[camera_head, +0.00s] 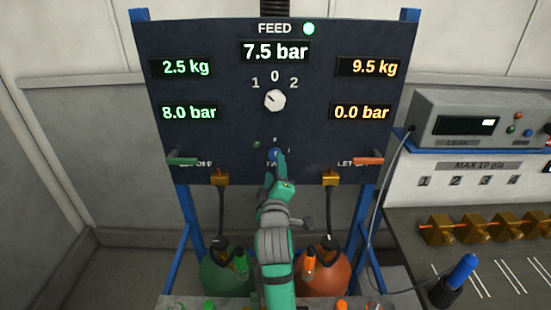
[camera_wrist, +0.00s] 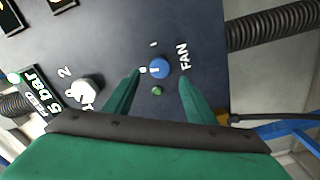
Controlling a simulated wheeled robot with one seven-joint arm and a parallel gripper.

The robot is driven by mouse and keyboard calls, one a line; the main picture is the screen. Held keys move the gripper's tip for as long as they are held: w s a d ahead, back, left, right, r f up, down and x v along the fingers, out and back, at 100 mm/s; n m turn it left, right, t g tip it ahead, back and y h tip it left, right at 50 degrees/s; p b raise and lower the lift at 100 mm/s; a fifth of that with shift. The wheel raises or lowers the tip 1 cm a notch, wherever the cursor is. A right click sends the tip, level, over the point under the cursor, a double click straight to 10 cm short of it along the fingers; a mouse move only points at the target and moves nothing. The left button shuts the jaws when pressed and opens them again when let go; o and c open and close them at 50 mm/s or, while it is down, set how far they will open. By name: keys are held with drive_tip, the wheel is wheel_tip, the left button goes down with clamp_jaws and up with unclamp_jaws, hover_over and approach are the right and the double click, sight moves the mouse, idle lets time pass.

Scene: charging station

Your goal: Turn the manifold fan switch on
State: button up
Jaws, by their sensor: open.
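The fan switch is a blue round knob (camera_wrist: 160,68) on the dark panel (camera_head: 220,70), beside the white FAN label (camera_wrist: 183,57). Its white pointer line faces the mark at the panel's upper side, which looks like 0; another mark sits to the side. A small green lamp (camera_wrist: 157,91) is close to the knob. In the head view my gripper (camera_head: 277,160) reaches up to the knob and partly covers it and the label. In the wrist view my gripper (camera_wrist: 160,76) is open, with its fingertips on either side of the knob. Whether they touch it is unclear.
A white selector knob (camera_head: 275,100) sits higher on the panel under the displays. A green lever (camera_head: 183,161) and an orange lever (camera_head: 368,161) are at the lower sides. Brass fittings with hoses hang below. A leak tester (camera_head: 470,125) stands at right.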

sight(275, 154)
drive_tip(key=w, duration=0.6)
drive_tip(key=shift+w, duration=0.25)
drive_tip(key=c, duration=1)
